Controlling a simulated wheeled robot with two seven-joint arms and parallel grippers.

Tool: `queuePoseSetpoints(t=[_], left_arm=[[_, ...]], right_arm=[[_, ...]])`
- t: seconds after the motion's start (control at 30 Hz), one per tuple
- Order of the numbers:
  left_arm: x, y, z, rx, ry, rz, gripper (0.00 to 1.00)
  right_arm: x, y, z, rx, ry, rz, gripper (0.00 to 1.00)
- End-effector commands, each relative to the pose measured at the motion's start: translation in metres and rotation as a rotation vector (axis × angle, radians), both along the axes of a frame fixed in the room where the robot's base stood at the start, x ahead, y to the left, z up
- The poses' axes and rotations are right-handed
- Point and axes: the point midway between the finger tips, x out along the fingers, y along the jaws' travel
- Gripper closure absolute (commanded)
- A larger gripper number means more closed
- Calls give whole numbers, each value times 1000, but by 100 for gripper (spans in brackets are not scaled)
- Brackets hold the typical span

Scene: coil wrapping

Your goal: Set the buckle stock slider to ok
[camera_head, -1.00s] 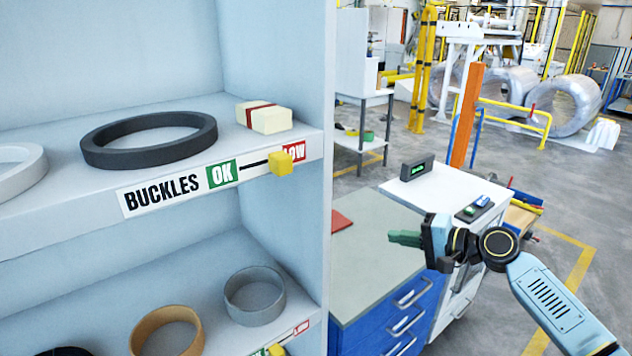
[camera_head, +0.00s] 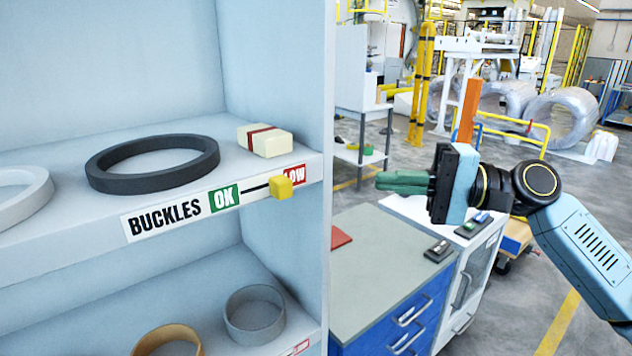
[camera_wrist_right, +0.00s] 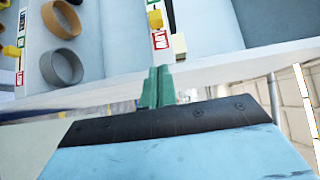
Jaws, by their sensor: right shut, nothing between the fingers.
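The buckle stock slider is a yellow knob (camera_head: 281,187) on the shelf-edge label marked BUCKLES (camera_head: 165,216). The knob sits at the red LOW end (camera_head: 296,174), partly covering it. The green OK mark (camera_head: 224,197) is at the other end of the black slot, to the left. My right gripper (camera_head: 380,182) is shut and empty, with green fingers pointing left. In the head view it is right of the shelf unit, apart from the knob. In the right wrist view the shut fingers (camera_wrist_right: 158,72) point toward the shelf edge, below a yellow knob (camera_wrist_right: 155,19). My left gripper is not in view.
A black ring (camera_head: 152,162) and a cream block with a red band (camera_head: 265,140) lie on the shelf. The shelf's side wall (camera_head: 312,110) stands between knob and gripper. A blue drawer cabinet (camera_head: 395,318) with a grey top is below my right gripper.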

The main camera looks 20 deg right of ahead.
Motion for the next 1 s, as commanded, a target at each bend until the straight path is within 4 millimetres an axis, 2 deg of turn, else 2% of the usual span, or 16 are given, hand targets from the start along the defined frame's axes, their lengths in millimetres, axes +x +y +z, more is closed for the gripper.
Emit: queuePoseSetpoints(t=[0.43, 0.6, 0.8, 1.0], left_arm=[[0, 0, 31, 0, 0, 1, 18], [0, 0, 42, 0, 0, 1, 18], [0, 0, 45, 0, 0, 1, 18], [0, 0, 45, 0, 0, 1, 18]], right_arm=[[36, 79, 5, 2, -2, 2, 100], [27, 102, 3, -1, 0, 1, 100], [23, 114, 1, 1, 0, -1, 100], [22, 115, 0, 0, 0, -1, 100]])
